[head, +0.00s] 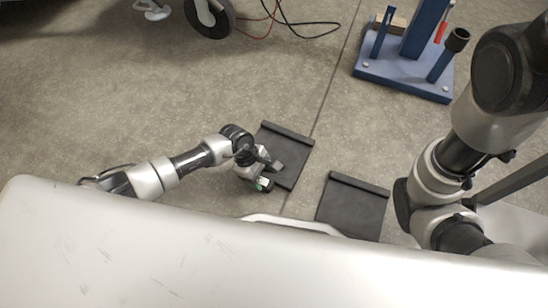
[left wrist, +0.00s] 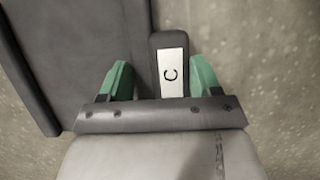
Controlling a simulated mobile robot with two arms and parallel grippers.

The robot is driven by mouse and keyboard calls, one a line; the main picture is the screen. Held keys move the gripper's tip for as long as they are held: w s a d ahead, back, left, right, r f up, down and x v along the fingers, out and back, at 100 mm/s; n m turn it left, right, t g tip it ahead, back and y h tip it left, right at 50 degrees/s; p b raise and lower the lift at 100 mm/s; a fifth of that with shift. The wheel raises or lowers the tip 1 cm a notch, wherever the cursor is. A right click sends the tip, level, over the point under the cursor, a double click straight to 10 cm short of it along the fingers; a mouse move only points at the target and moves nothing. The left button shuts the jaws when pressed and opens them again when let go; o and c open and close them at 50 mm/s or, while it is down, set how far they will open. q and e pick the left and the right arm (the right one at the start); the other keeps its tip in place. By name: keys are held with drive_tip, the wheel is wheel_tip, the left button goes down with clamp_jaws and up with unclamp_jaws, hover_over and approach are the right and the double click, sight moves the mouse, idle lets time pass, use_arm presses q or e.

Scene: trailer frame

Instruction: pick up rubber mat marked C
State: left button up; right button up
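The rubber mat marked C (head: 295,150) is a dark rectangular mat with a raised bar along its far edge, lying on the concrete floor. In the left wrist view the mat (left wrist: 85,45) fills the upper left. Its dark tab (left wrist: 157,45) carries a white label with a black C. My left gripper (head: 265,181) is at the mat's near left part. Its green fingertips (left wrist: 161,78) stand apart on either side of the tab, with a visible gap at the left finger. Contact on the right is unclear. My right arm shows at the right, but its gripper does not.
A second dark mat (head: 352,208) lies to the right, partly hidden by my own body. A blue metal stand (head: 402,72) stands at the upper right. A wheel (head: 209,18) and red and black cables (head: 285,22) are at the top. Floor left of the mat is clear.

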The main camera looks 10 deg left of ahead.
use_arm(q)
drive_tip(key=c, duration=0.6)
drive_tip(key=shift+r, duration=0.1)
drive_tip(key=shift+c, duration=0.2)
